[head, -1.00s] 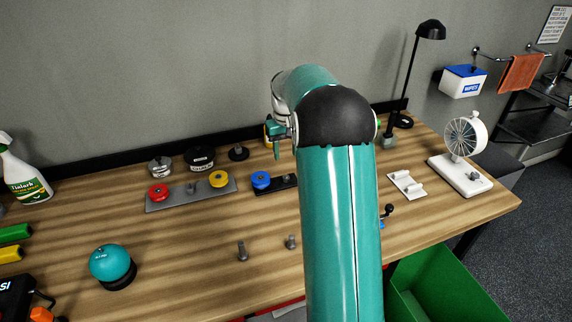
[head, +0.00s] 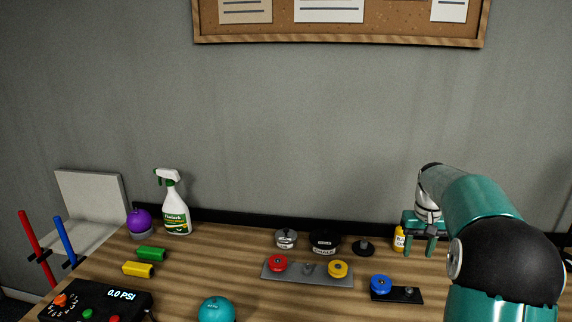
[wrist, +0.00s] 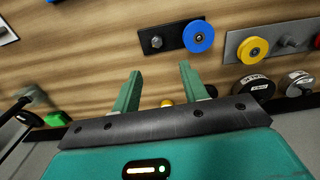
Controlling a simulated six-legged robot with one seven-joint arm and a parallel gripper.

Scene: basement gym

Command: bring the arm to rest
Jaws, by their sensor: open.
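My gripper (head: 420,240) is at the end of my teal arm, on the right of the head view, above the back of the wooden bench. In the wrist view its two green fingers (wrist: 157,92) stand apart with nothing between them. A blue disc on a black plate (head: 412,297) lies to the front left of the gripper; the blue disc (wrist: 198,34) also shows beyond the fingers in the wrist view. A small yellow bottle (head: 399,239) stands beside the gripper in the head view.
A grey plate (head: 320,279) holds a red disc (head: 278,263) and a yellow disc (head: 338,268). Behind it stand a silver tin (head: 285,239) and a black tin (head: 325,242). A spray bottle (head: 174,205), a teal ball (head: 216,310) and a gauge box (head: 95,302) are at the left.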

